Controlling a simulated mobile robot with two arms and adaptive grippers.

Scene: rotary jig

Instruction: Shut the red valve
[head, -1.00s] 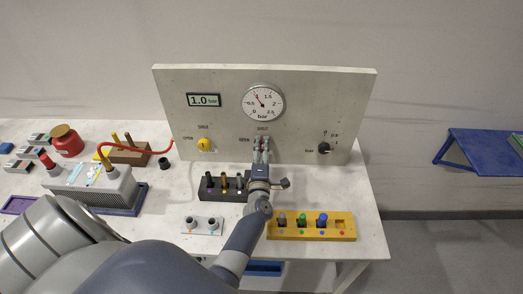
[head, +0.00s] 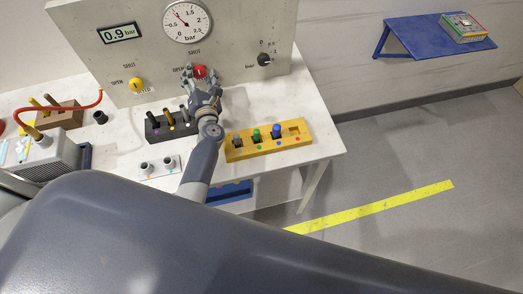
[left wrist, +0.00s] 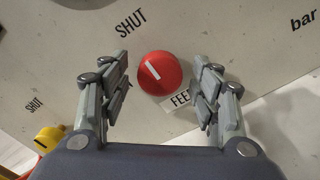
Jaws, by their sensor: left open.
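The red valve (head: 199,71) is a round knob on the upright grey panel, with SHUT printed above it and OPEN to its left. It shows whole in the left wrist view (left wrist: 161,76), its white mark slanting towards the upper left, roughly towards the SHUT label (left wrist: 130,23). My left gripper (head: 200,77) is at the panel. In the left wrist view its open fingers (left wrist: 160,66) stand either side of the knob, with gaps. Whether the fingertips reach past the knob's face is unclear. My right gripper is out of view.
A yellow valve (head: 136,84) is left of the red one, a black knob (head: 264,59) to its right. A black holder (head: 171,125) and a yellow rack (head: 268,142) stand near my forearm.

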